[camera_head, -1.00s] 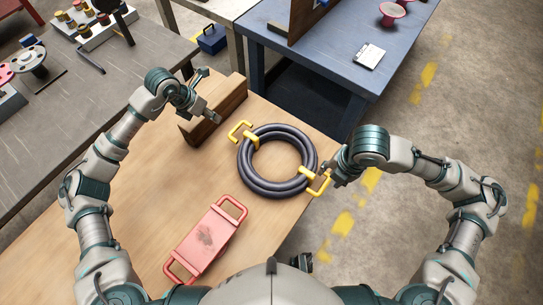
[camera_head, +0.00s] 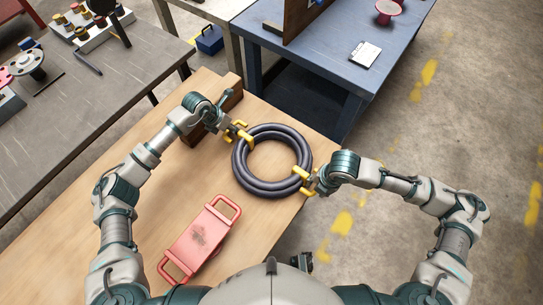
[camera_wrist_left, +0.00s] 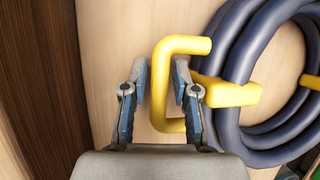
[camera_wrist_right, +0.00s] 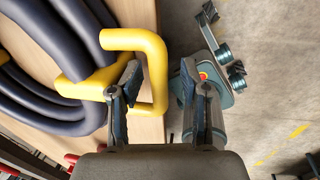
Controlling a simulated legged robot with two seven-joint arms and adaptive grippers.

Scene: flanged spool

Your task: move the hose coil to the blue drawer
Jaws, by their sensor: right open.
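The hose coil (camera_head: 262,187) is a dark grey ring lying flat on the wooden table, with a yellow handle on two opposite sides. My left gripper (camera_head: 233,131) is at the left handle (camera_head: 245,136). In the left wrist view its two fingers (camera_wrist_left: 160,75) are apart, with the handle's outer bar between them. My right gripper (camera_head: 311,182) is at the right handle (camera_head: 302,172), by the table's right edge. In the right wrist view its fingers (camera_wrist_right: 162,82) are open on either side of that handle's outer bar (camera_wrist_right: 156,72). I cannot make out a blue drawer.
The wooden table (camera_head: 130,220) also holds a red two-handled piece (camera_head: 200,240) in front and a brown wooden block (camera_head: 230,97) behind my left gripper. A blue table (camera_head: 330,55) stands beyond. A grey table (camera_head: 70,120) stands left. Open floor lies right.

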